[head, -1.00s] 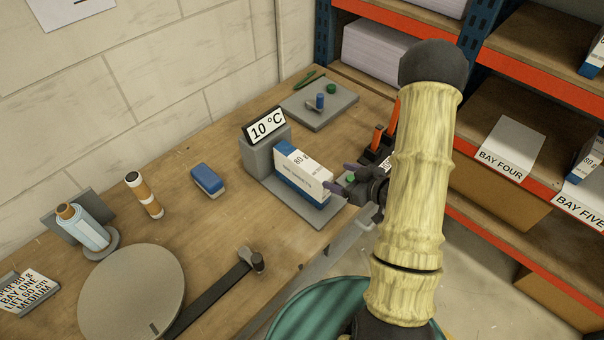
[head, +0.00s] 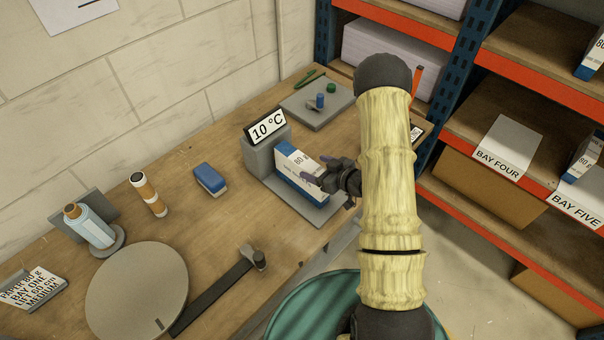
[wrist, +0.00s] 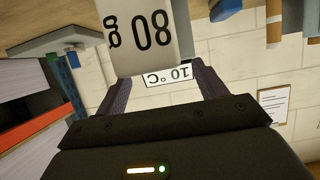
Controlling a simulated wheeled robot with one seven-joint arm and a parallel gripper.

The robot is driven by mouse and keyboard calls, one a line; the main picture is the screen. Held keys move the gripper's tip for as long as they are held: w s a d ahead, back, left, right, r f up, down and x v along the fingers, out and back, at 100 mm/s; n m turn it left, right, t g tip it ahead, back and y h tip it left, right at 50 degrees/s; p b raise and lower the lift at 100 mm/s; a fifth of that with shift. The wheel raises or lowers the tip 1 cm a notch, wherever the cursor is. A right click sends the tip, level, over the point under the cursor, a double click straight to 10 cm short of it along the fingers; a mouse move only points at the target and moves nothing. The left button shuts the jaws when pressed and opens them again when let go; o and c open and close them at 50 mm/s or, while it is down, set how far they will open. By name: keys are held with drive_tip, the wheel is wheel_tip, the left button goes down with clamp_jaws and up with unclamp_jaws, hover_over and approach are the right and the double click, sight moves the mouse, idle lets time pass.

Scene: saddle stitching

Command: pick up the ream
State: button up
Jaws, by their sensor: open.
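The ream (head: 300,173) is a white and blue pack marked "80 g". In the wrist view the ream (wrist: 150,45) appears upside down, ahead of my gripper (wrist: 160,78) and roughly between the finger lines. I cannot tell whether the fingers touch it or overlap its sides. The sign also shows there, beyond the ream.
Shelves with orange edges (head: 480,218) stand at the right.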

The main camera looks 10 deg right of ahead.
sight(303, 160)
drive_tip(key=p+x, duration=0.1)
drive_tip(key=x, duration=0.2)
drive_tip(key=shift+w+a+r+p, duration=0.2)
drive_tip(key=shift+w+p, duration=0.2)
drive_tip(key=shift+w, duration=0.05)
drive_tip(key=shift+w+a+f, duration=0.2)
drive_tip(key=shift+w+f, duration=0.05)
clamp_jaws()
drive_tip(key=shift+r, duration=0.1)
